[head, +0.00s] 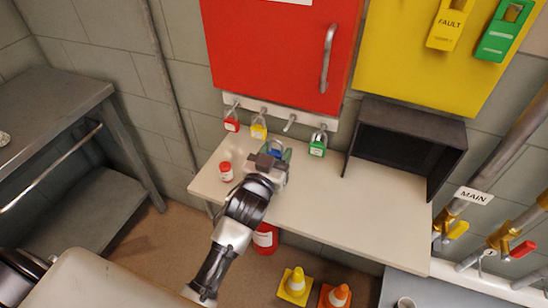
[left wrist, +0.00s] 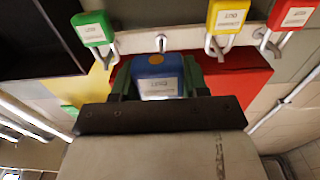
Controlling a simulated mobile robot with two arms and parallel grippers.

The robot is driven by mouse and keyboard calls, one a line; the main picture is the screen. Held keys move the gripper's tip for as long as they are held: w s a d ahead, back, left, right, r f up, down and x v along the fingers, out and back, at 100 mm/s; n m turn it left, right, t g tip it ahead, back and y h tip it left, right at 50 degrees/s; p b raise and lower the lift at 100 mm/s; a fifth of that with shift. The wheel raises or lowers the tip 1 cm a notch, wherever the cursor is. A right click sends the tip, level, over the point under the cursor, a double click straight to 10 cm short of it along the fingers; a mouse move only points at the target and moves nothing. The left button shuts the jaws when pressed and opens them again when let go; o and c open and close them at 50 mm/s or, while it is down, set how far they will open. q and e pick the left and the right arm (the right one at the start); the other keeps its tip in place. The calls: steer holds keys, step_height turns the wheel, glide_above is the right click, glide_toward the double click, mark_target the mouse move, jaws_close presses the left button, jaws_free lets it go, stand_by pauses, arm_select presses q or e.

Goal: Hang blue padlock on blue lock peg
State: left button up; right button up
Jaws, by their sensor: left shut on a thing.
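The blue padlock (left wrist: 157,72) is between the fingers of my left gripper (head: 275,157), which is shut on it. In the left wrist view its labelled face shows and the gripper's fingers (left wrist: 158,82) flank it. In the head view only a bit of the blue padlock (head: 273,152) shows, over the table near the wall. An empty peg (head: 290,123) sits on the white rail between the yellow and green padlocks. This peg (left wrist: 161,43) appears just above the blue padlock in the left wrist view. Whether they touch cannot be told. My right gripper is not in view.
Red (head: 232,121), yellow (head: 258,129) and green (head: 318,145) padlocks hang on the other pegs. A small red-and-white jar (head: 226,171) stands on the table (head: 345,212). A black open box (head: 408,140) stands at the right. The tabletop's front middle is clear.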

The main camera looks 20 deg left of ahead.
arm_select(q)
steer(key=w+f+b, duration=0.1)
steer(key=w+b, duration=0.2)
steer(key=w, duration=0.5)
steer(key=shift+d+f+b, duration=0.15)
steer(key=shift+f+b, duration=0.05)
steer(key=shift+b, duration=0.2)
stand_by(0.3)
steer(key=shift+w, duration=0.1)
stand_by(0.6)
steer(key=o, duration=1.1)
steer(key=shift+c, duration=0.2)
